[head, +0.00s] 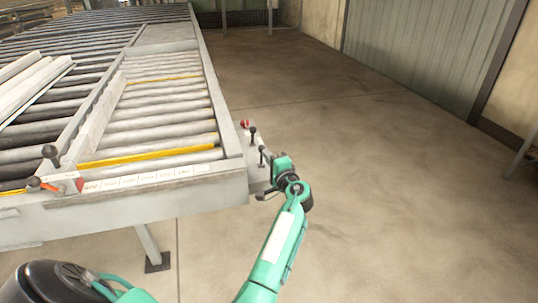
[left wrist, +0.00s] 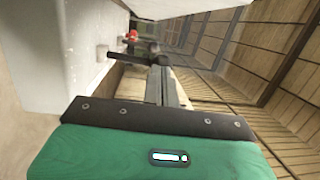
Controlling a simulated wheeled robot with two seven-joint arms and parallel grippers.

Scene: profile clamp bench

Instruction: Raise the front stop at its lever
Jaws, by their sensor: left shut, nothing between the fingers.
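Two levers with black knobs stand on the right side of the roller bench, a rear one (head: 252,130) and a nearer one (head: 261,149). I cannot tell which belongs to the front stop. A yellow bar (head: 150,155) lies across the near rollers, looking low. My left gripper (head: 264,194) is shut and empty, just below and in front of the nearer lever. In the left wrist view its fingers (left wrist: 166,88) point towards a dark lever end (left wrist: 166,60), which they partly hide; contact cannot be told. My right gripper is out of view.
A red button (head: 244,123) sits behind the levers. White profiles (head: 30,85) lie on the rollers at left. Another black knob (head: 49,152) and an orange lever (head: 45,185) are at the near left. The floor (head: 360,170) at right is clear.

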